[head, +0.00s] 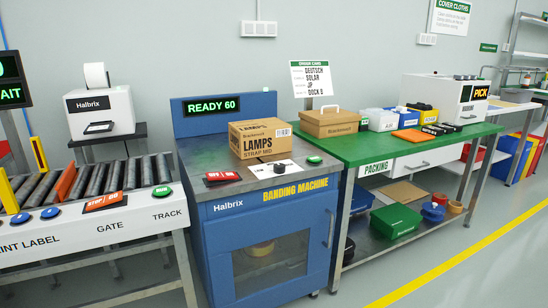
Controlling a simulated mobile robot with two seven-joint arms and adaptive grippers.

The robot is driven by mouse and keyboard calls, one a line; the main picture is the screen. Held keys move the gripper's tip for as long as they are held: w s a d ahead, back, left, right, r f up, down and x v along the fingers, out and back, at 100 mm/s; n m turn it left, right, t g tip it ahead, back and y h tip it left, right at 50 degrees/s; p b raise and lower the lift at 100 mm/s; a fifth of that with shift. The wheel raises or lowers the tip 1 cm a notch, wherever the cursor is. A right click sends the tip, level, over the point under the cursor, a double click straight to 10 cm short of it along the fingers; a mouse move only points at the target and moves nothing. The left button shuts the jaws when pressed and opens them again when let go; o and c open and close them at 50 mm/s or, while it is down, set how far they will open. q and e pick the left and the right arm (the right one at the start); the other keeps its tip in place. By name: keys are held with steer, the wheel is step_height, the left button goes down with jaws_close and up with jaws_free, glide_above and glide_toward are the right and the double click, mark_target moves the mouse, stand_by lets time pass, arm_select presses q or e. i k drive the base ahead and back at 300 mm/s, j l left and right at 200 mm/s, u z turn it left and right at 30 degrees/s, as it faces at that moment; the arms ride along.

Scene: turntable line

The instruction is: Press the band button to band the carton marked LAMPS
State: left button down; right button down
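The brown carton (264,138) marked LAMPS and STRAP MID sits on top of the blue banding machine (224,254). The machine's display (212,106) reads READY 60. A round green button (314,160) is at the right of the machine's top, beside the carton. A small black knob (280,167) stands on a white plate at the front edge, and a red block (221,177) lies at the front left. Lettering on the buttons is too small to read. No band shows around the carton. Neither of my grippers is in view.
A roller conveyor (110,182) with label, gate and track buttons stands left. A green packing table (372,150) at right holds a brown box (329,122), an order card (311,79), bins and a PICK display (480,92). Grey floor (420,268) is open in front.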

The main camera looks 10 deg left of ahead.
mark_target(313, 159)
steer(key=i+l+u, duration=0.25)
steer(key=u, duration=0.25)
steer(key=i+l+u, duration=0.6)
steer(key=l, duration=0.25)
steer(key=i+l, duration=0.2)
steer(key=i+l+u, duration=0.15)
steer(key=l, duration=0.3)
steer(key=i+l, duration=0.15)
steer(key=l, duration=0.15)
steer(key=i+l, duration=0.1)
steer(key=l, duration=0.2)
steer(key=i+l, duration=0.15)
steer(key=l, duration=0.2)
steer(key=k+j+u, duration=0.1)
steer(key=k+j, duration=0.15)
steer(key=i+l+z, duration=0.1)
steer(key=i+l, duration=0.15)
